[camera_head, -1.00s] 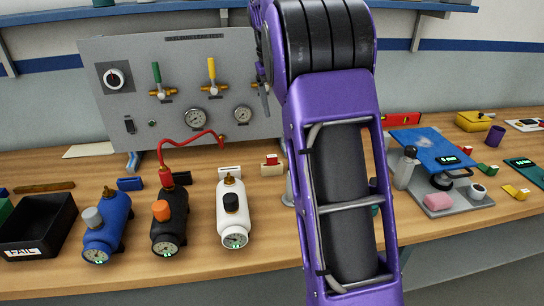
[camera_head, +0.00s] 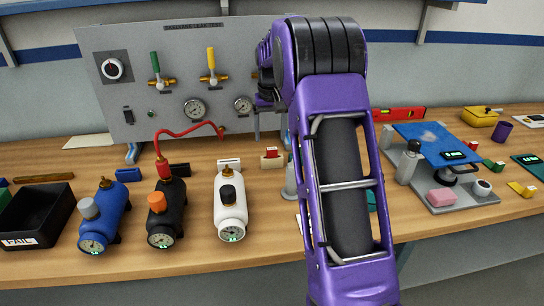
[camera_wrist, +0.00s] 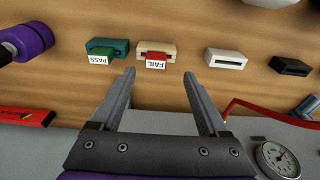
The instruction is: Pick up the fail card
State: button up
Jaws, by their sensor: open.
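The fail card (camera_wrist: 155,61) is red with a white FAIL label. It sits in a beige holder (camera_wrist: 157,47) on the wooden bench. In the head view, the red card (camera_head: 271,152) shows in its holder (camera_head: 272,163), just left of my arm. My gripper (camera_wrist: 159,74) is open and empty, its two fingers pointing toward the card, which lies between their lines just beyond the tips. No contact shows. The green pass card (camera_wrist: 101,60) is in a green holder (camera_wrist: 108,43) beside it.
A white holder (camera_wrist: 226,58) and a black holder (camera_wrist: 290,66) stand in the same row. The grey gauge panel (camera_head: 130,100) rises behind, with a red hose (camera_head: 190,130). Blue, black and white cylinders (camera_head: 230,205) stand in front. A black bin (camera_head: 35,215) is at the left.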

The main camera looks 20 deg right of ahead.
aim_at(272, 148)
jog(key=shift+w+d+f, duration=0.1)
jog(key=shift+d+f, duration=0.05)
jog(key=shift+f, duration=0.75)
jog(key=shift+w+d+f, duration=0.1)
jog(key=shift+w+f, duration=0.05)
jog(key=shift+f, duration=0.7)
jog(key=shift+w+d+f, duration=0.1)
jog(key=shift+d+f, duration=0.05)
jog(key=shift+f, duration=0.75)
grip_shut()
